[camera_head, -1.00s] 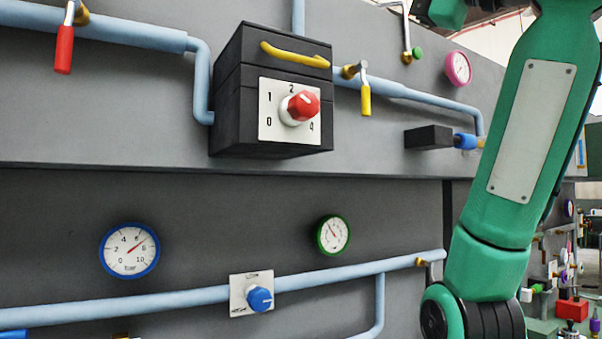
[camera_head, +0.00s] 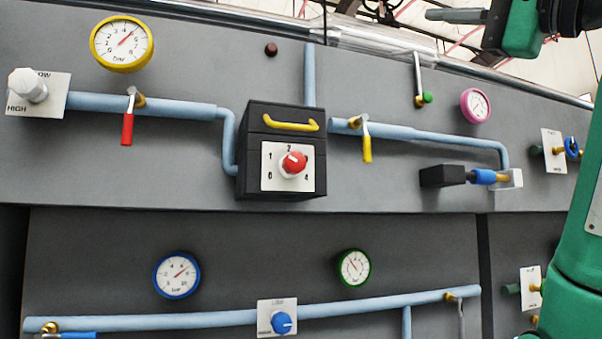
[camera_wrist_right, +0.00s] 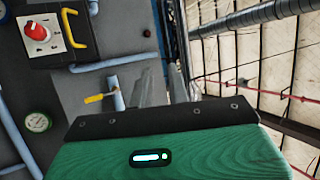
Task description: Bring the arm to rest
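My right arm (camera_head: 575,270) is green and comes in along the right edge of the head view. My right gripper (camera_head: 440,15) shows at the top right, in front of the ceiling, with grey fingers pointing left; it is seen edge-on, so its opening is unclear. It is apart from the panel. My left gripper is in neither view.
A black box with a red knob (camera_head: 293,163) and yellow handle (camera_head: 290,123) stands out from the grey panel. Nearby are a red lever (camera_head: 127,129), a yellow lever (camera_head: 367,148), a blue knob (camera_head: 281,322) and a pink gauge (camera_head: 475,106). Open space lies above the panel.

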